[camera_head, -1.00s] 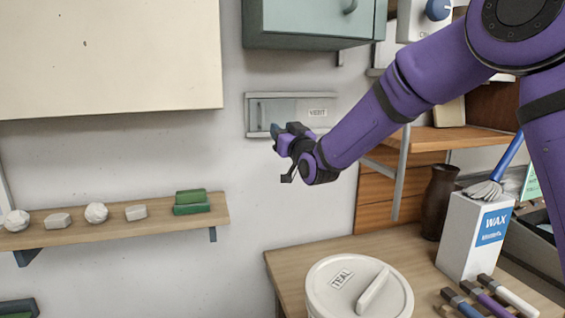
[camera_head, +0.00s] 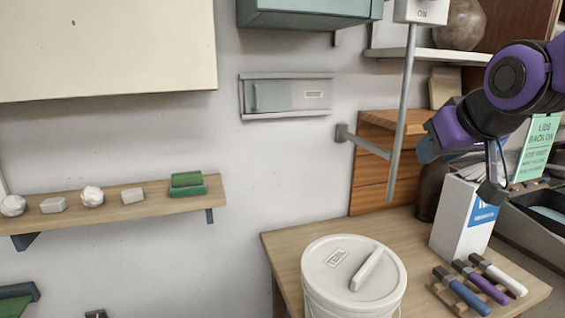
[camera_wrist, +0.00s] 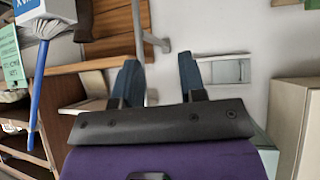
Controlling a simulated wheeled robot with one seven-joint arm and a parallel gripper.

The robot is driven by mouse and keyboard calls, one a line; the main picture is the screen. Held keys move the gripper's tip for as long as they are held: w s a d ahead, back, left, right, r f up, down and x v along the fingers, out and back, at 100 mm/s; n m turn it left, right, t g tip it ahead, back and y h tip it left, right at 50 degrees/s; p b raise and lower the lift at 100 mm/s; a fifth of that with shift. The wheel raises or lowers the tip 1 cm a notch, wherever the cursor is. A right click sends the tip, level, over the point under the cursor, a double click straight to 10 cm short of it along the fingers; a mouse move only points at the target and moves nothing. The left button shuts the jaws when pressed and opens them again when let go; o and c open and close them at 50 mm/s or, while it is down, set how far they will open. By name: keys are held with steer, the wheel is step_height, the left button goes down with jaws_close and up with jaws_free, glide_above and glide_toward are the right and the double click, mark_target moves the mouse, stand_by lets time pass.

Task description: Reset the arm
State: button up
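My arm is folded at the right of the head view, and my gripper (camera_head: 428,148) hangs in front of the wooden shelving, above the table. In the wrist view my gripper (camera_wrist: 159,75) has its two blue fingers apart with nothing held between them.
A white bucket with a TEAL lid (camera_head: 353,278) stands at the table's front. A grey rod (camera_head: 403,110) hangs below the ON box (camera_head: 421,10). A wall shelf (camera_head: 150,207) holds several small blocks.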

steer(key=s+d+f+g, duration=0.2)
steer(key=s, duration=0.5)
steer(key=s+d+f+m+g, duration=0.1)
steer(key=s+d+f+g, duration=0.1)
steer(key=s, duration=0.6)
steer(key=shift+s+d+f+m+h, duration=0.3)
steer(key=shift+f+h, duration=0.1)
steer(key=shift+f, duration=0.15)
steer(key=shift+w, duration=0.1)
stand_by(0.5)
